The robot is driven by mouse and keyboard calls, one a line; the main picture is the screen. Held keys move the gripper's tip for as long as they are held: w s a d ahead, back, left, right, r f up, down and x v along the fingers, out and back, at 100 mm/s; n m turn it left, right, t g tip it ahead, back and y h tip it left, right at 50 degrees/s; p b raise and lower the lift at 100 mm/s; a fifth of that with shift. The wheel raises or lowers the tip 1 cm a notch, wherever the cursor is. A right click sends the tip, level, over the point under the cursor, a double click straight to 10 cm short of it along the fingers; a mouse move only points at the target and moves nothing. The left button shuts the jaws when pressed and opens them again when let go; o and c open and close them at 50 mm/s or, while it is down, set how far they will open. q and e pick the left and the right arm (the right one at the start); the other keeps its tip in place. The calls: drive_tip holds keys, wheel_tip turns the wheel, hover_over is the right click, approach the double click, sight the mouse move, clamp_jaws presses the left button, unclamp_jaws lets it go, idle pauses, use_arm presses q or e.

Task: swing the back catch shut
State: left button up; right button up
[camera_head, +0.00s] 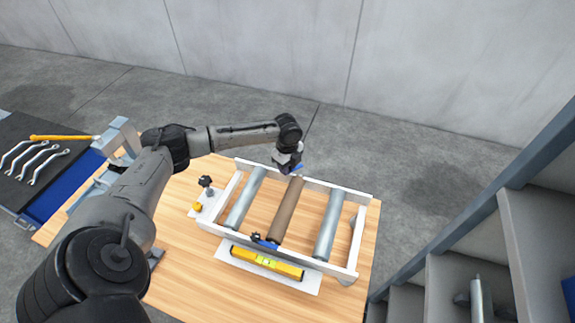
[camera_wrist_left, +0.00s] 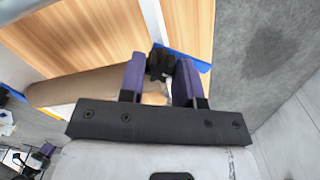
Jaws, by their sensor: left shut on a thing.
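The back catch (camera_head: 298,167) is a blue lever with a black knob, on the far rail of the white roller frame (camera_head: 340,270) at the end of the brown roller (camera_head: 286,208). My left gripper (camera_head: 289,168) is over it and hides most of it. In the left wrist view, the purple fingers (camera_wrist_left: 158,85) are shut on the catch's black knob (camera_wrist_left: 160,62). The blue lever (camera_wrist_left: 188,57) sticks out past the fingers there. How far the lever is turned is hard to tell. The front catch (camera_head: 266,243), also blue with a black knob, sits on the near rail. My right gripper is not in view.
The frame lies on a wooden table (camera_head: 190,265) with grey rollers on both sides of the brown one. A yellow level (camera_head: 267,262) lies along its near side. Several wrenches (camera_head: 40,160) lie on a dark surface at left. Grey steps or shelves stand at right.

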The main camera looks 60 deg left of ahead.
use_arm(q)
drive_tip(key=shift+r+m+p, duration=0.2)
drive_tip(key=shift+m+p, duration=0.5)
drive_tip(key=shift+p, duration=0.05)
drive_tip(key=m+p, duration=0.1)
drive_tip(key=m, duration=0.1)
drive_tip(key=shift+m+p, duration=0.3)
drive_tip(key=shift+p, duration=0.05)
drive_tip(key=m+p, duration=0.1)
drive_tip(key=m, duration=0.3)
drive_tip(key=shift+f, duration=0.1)
drive_tip(key=shift+m, duration=1)
drive_tip(key=o, duration=0.9)
drive_tip(key=shift+o, duration=0.2)
